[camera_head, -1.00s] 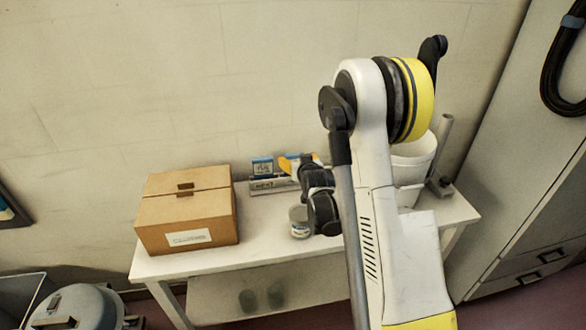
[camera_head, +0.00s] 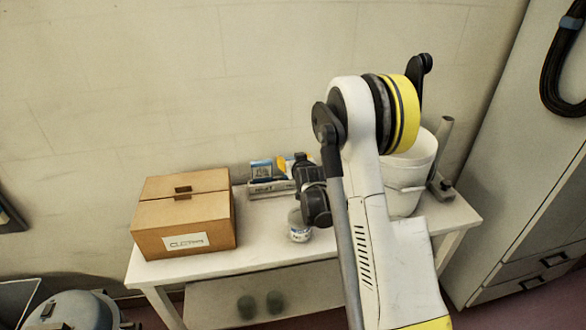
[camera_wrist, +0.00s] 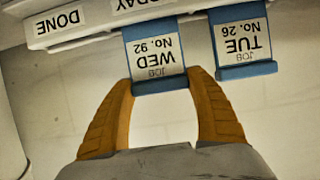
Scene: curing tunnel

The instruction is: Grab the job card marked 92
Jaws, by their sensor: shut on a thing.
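The job card marked WED No. 92 (camera_wrist: 157,57) is a white card with a blue frame, upside down in the wrist view. My gripper (camera_wrist: 163,82) has its orange fingers closed on the blue edge of this card. The card's far end still meets the white rack (camera_wrist: 90,35); I cannot tell whether it is clear of its slot. The job card marked TUE No. 26 (camera_wrist: 243,46) is beside it on the right, apart from the fingers. In the head view, a blue-edged card (camera_head: 261,169) shows at the rack, and my arm hides much of the gripper.
The rack has DONE and TODAY labels. On the white table (camera_head: 260,250), a cardboard box (camera_head: 185,213) stands left, a small jar (camera_head: 298,228) in front, and a white bucket (camera_head: 408,175) right. A wall is close behind. A grey cabinet (camera_head: 525,190) stands right.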

